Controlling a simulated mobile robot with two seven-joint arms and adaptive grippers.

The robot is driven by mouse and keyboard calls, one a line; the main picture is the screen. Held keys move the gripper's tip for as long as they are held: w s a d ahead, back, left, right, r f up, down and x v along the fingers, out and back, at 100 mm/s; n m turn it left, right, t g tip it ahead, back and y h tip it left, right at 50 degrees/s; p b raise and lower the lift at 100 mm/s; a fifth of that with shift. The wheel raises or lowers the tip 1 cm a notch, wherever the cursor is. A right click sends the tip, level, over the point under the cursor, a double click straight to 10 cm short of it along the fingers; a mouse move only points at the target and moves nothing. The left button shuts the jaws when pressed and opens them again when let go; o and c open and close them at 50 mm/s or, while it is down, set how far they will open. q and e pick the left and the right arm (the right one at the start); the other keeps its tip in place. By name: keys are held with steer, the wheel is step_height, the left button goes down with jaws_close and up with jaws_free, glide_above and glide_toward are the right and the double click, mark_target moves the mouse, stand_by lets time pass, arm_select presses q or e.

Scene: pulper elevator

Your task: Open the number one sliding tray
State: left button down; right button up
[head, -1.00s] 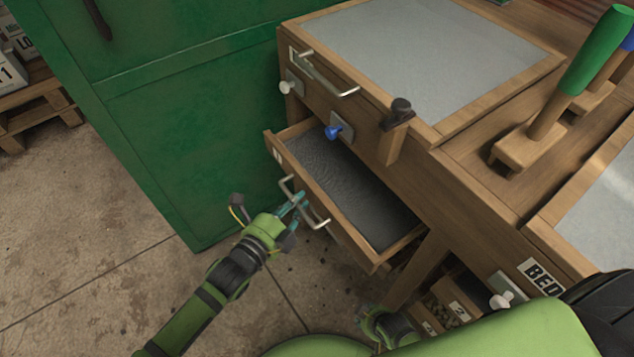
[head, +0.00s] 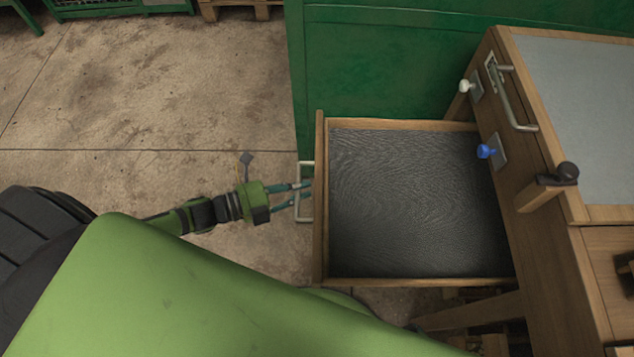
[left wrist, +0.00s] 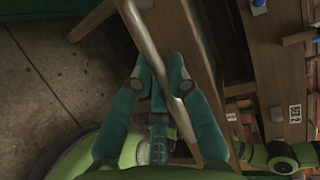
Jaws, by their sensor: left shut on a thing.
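A wooden sliding tray (head: 321,240) with a dark, finely ridged floor (head: 410,200) is drawn far out of the wooden bench in the head view. No number on its front can be read now. Its pale metal bar handle (head: 304,215) stands out from the front face. My left gripper (head: 305,188) is shut on this handle, with its teal fingers reaching in from the left. In the left wrist view the bar (left wrist: 143,35) passes between the teal fingers of the left gripper (left wrist: 162,75). My right gripper is not in view.
The bench (head: 545,235) stands at right, with a blue knob (head: 484,151), a white knob (head: 464,86) and another bar handle (head: 512,105). A green metal wall (head: 400,70) lies close behind the tray. The concrete floor (head: 140,110) at left is clear.

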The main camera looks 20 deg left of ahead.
arm_select(q)
steer(key=shift+s+a, duration=0.1)
steer(key=shift+a, duration=0.15)
steer(key=c, duration=1.1)
jaws_free()
steer(key=shift+c, duration=0.2)
steer(key=v, duration=1.2)
